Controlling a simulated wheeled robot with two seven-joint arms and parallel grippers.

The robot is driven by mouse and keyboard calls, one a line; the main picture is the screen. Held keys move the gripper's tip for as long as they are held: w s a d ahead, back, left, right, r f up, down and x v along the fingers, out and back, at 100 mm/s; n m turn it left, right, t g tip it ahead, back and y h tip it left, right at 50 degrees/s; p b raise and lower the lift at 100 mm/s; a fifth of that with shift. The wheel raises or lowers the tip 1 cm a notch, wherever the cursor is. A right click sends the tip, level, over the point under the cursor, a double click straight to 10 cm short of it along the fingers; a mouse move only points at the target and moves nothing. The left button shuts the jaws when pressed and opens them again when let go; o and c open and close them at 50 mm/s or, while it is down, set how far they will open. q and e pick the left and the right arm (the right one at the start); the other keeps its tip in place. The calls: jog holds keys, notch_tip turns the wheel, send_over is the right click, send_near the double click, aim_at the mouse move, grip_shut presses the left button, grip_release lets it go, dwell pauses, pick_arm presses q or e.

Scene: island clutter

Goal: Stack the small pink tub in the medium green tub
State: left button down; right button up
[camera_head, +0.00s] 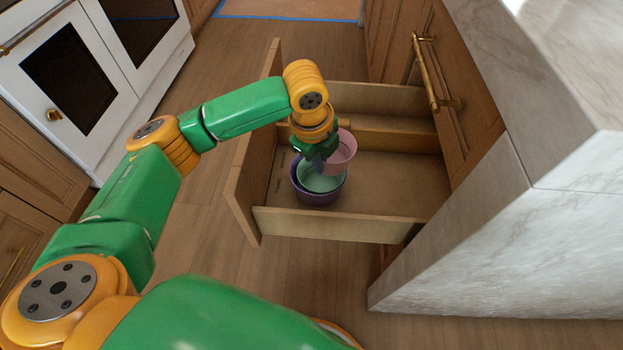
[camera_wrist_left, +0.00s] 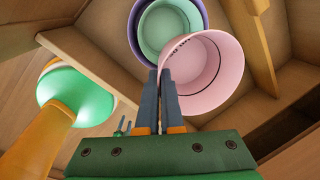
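My left gripper (camera_head: 318,160) is shut on the rim of the small pink tub (camera_head: 343,152). In the left wrist view, the fingers (camera_wrist_left: 160,92) pinch the left side of the pink tub's wall (camera_wrist_left: 222,75). The pink tub looks empty and appears held above the other tubs, offset to the right of their centre in the head view. The medium green tub (camera_head: 320,182) sits inside a larger purple tub (camera_head: 318,201) in the open drawer. The green tub's open inside shows in the left wrist view (camera_wrist_left: 163,30), partly covered by the pink tub. My right gripper is out of view.
The open wooden drawer has a front panel (camera_head: 255,165), a near side wall (camera_head: 335,225) and a divider (camera_head: 385,133) behind the tubs. Its floor is bare to the right (camera_head: 400,180). A marble island (camera_head: 500,240) stands to the right.

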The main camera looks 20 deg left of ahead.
pick_arm(q)
notch_tip(320, 180, down, 6)
jog(key=w+a+b, duration=0.1)
jog(key=a+b, duration=0.1)
jog(key=shift+a+f, duration=0.15)
jog(key=shift+a, duration=0.1)
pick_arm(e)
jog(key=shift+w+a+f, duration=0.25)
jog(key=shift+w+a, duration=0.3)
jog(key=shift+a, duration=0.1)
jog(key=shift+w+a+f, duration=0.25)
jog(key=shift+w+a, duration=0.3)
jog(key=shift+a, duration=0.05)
pick_arm(q)
jog(key=shift+f, duration=0.6)
jog(key=c, duration=1.1)
grip_release()
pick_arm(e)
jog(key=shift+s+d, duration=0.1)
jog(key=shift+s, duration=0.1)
